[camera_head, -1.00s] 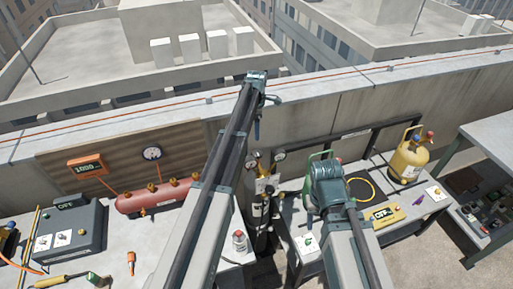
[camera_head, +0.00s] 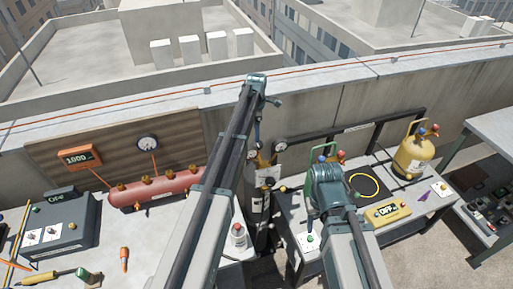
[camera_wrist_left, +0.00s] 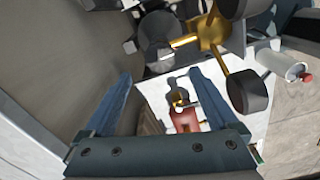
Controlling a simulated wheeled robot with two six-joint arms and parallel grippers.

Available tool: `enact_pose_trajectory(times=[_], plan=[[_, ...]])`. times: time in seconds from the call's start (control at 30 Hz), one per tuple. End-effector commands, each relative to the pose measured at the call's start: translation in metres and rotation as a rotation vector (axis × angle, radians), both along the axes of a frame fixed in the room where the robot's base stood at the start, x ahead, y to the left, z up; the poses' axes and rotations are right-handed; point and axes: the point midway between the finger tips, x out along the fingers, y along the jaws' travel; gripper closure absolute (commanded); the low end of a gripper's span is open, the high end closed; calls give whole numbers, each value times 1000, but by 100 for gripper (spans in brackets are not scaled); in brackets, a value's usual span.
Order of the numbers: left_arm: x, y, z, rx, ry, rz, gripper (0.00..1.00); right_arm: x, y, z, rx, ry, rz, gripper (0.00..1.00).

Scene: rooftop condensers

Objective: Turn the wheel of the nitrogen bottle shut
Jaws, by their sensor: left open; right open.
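The nitrogen bottle, seen as a dark cylinder (camera_head: 258,207), stands upright in the gap between the two benches. Brass fittings and a round gauge (camera_head: 281,145) sit at its top, partly hidden by my left arm. My left gripper (camera_head: 258,130) is above the bottle top, pointing down. In the left wrist view its blue fingers (camera_wrist_left: 157,82) are apart with nothing gripped. A brass fitting (camera_wrist_left: 208,32) with dark round parts lies beyond the fingertips, towards the upper right. I cannot tell which part is the wheel. My right arm reaches over the right bench; its fingers are hidden.
The left bench holds a red tank (camera_head: 178,186), a grey box (camera_head: 62,232) and a red-capped canister (camera_head: 238,236). The right bench holds a yellow cylinder (camera_head: 412,156) and a yellow OFF box (camera_head: 386,213). A concrete parapet (camera_head: 345,105) runs behind.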

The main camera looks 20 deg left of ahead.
Motion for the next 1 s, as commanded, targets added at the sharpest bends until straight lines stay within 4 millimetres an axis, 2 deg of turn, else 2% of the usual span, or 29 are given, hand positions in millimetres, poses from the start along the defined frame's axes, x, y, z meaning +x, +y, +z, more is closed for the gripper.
enact_pose_trajectory(times=[0.03, 0.4, 0.8, 0.87, 1.0], plan=[[0, 0, -15, 0, 0, 0, 7, 0, 0, -14, 0, 0, 1, 50], [0, 0, -60, 0, 0, 0, 7, 0, 0, -60, -2, 1, 11, 50], [0, 0, -64, 0, 0, 0, 7, 0, 0, -64, -3, 0, 13, 50], [0, 0, -64, 0, 0, 0, 14, 0, 0, -64, -3, 0, 13, 50], [0, 0, -64, 0, 0, 0, 40, 0, 0, -64, -2, 1, 12, 50]])
